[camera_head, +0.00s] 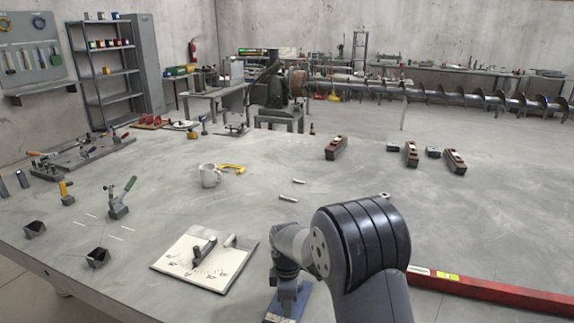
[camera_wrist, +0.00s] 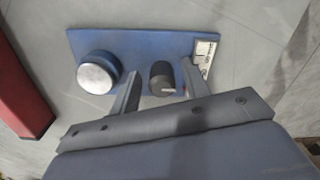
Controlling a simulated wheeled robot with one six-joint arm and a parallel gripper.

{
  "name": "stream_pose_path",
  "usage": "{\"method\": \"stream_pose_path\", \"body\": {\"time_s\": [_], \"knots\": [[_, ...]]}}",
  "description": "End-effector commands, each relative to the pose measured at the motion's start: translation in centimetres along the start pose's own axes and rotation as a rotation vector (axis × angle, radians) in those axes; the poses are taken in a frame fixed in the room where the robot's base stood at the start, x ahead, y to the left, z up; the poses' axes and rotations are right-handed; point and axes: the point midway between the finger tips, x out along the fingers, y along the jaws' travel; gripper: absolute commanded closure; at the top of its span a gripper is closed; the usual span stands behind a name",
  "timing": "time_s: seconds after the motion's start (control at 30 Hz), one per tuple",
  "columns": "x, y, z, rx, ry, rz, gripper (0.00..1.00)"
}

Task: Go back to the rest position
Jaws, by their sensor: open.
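In the wrist view, my gripper (camera_wrist: 158,82) is open. Its two fingers are on either side of a short dark cylinder (camera_wrist: 161,77) on a blue plate (camera_wrist: 140,46). I cannot tell whether either finger touches the cylinder. A round metal-topped blue knob (camera_wrist: 97,73) stands on the plate left of the fingers. In the head view, my gripper (camera_head: 288,302) points down over the blue plate (camera_head: 307,301) at the table's front. My arm hides part of the plate there.
A red beam (camera_head: 492,290) lies at the right; a white mug (camera_head: 208,177) stands behind. Small metal pins (camera_head: 289,198) lie mid-table. Brown blocks (camera_head: 336,149) stand farther back. The right middle of the table is clear.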

Motion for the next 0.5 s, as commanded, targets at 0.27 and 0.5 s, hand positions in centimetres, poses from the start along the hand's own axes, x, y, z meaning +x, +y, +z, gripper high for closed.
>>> {"method": "stream_pose_path", "body": {"time_s": [0.27, 0.5], "knots": [[0.02, -0.15, -0.22, 0.218, 0.003, -0.004, 0.53], [0.02, -0.17, -0.23, 0.408, 0.003, -0.004, 0.53]]}}
